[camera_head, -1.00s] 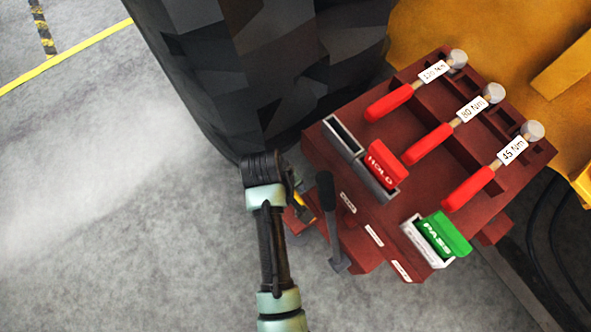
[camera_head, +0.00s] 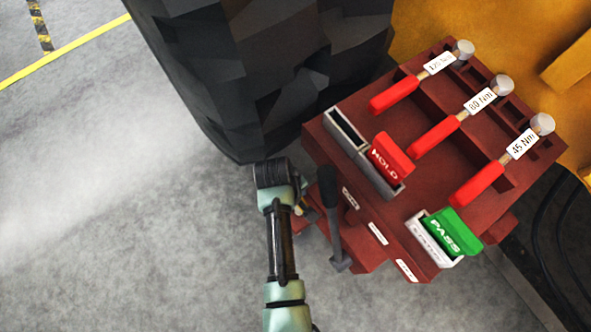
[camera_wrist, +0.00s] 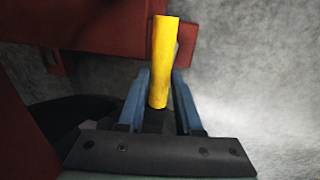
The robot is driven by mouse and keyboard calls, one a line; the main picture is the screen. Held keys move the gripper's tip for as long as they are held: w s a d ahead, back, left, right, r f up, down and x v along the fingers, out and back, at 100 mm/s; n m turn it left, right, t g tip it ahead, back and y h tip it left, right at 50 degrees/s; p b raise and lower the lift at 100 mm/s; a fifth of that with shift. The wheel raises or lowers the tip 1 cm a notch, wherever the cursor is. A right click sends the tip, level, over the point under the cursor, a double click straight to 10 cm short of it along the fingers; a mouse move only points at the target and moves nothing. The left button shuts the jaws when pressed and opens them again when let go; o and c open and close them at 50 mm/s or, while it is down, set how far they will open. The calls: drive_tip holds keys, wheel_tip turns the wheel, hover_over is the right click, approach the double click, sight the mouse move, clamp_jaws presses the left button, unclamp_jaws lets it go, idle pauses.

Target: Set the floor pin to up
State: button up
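A yellow bar, which looks like the floor pin's handle (camera_wrist: 162,60), stands out in the wrist view in front of a dark red frame. My gripper (camera_wrist: 162,76) has its two blue fingers on either side of the bar's lower part. A gap shows on the right side of the bar, and the fingers look apart, not clamped. In the head view my wrist hides most of the gripper, and only a small yellow bit (camera_head: 303,207) shows beside the red stand. Whether the pin is up or down cannot be told.
A dark-handled lever (camera_head: 328,190) stands close right of my wrist. The red stand (camera_head: 430,165) carries red-handled wrenches, a red HOLD tag (camera_head: 390,158) and a green PASS tag (camera_head: 452,232). A big black faceted mass (camera_head: 270,70) stands behind. Floor at left is clear.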

clamp_jaws()
idle(1.1)
